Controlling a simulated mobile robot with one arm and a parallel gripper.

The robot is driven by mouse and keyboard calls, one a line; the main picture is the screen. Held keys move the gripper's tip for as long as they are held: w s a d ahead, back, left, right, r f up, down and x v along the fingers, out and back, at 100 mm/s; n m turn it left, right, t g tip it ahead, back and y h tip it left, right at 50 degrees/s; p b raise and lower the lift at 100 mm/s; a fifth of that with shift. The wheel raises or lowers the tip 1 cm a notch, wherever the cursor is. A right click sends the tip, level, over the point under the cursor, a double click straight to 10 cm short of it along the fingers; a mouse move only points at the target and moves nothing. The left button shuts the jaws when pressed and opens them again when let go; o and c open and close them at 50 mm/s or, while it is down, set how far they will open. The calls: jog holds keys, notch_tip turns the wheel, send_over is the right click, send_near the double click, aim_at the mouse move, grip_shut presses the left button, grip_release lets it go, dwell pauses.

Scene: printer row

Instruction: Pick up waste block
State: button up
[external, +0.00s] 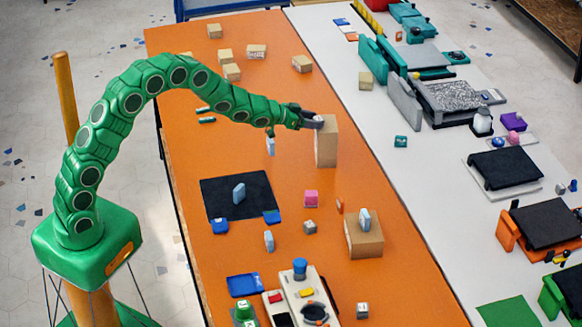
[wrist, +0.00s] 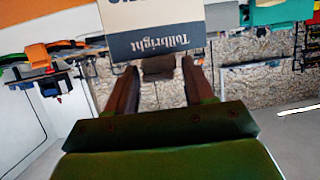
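My gripper (external: 318,122) is held roughly level at the top of a tall tan carton (external: 326,147). In the wrist view its two brown fingers (wrist: 159,72) are spread apart. A small dark brown block (wrist: 159,65) shows between the fingertips, against the carton's edge. It may be the waste block, but I cannot be sure. I cannot tell whether the fingers touch it. The carton also fills the top of the wrist view (wrist: 150,18), with an upside-down "Tullbright" label.
Small boxes, blue pieces and a black mat (external: 218,192) lie on the orange table (external: 275,285). A low carton (external: 364,240) stands nearer the camera. Printers such as the grey one (external: 450,98) line the white counter (external: 385,150) at right.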

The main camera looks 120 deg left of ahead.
jog(key=c, duration=0.8)
jog(key=shift+r, duration=0.3)
jog(key=s+d+r, duration=0.7)
jog(key=d+r, duration=0.5)
send_over(319, 119)
jog(key=s+d, duration=0.3)
jog(key=d, duration=0.1)
notch_tip(319, 119, down, 3)
jog(key=shift+w+a+f, duration=0.45)
jog(key=shift+a+f, duration=0.25)
jog(key=shift+f, duration=0.25)
jog(key=shift+w+a+f, duration=0.5)
jog(key=shift+a+f, duration=0.15)
jog(key=shift+f, duration=0.35)
jog(key=shift+w+a+f, duration=0.45)
jog(key=shift+a+f, duration=0.25)
jog(key=shift+f, duration=0.25)
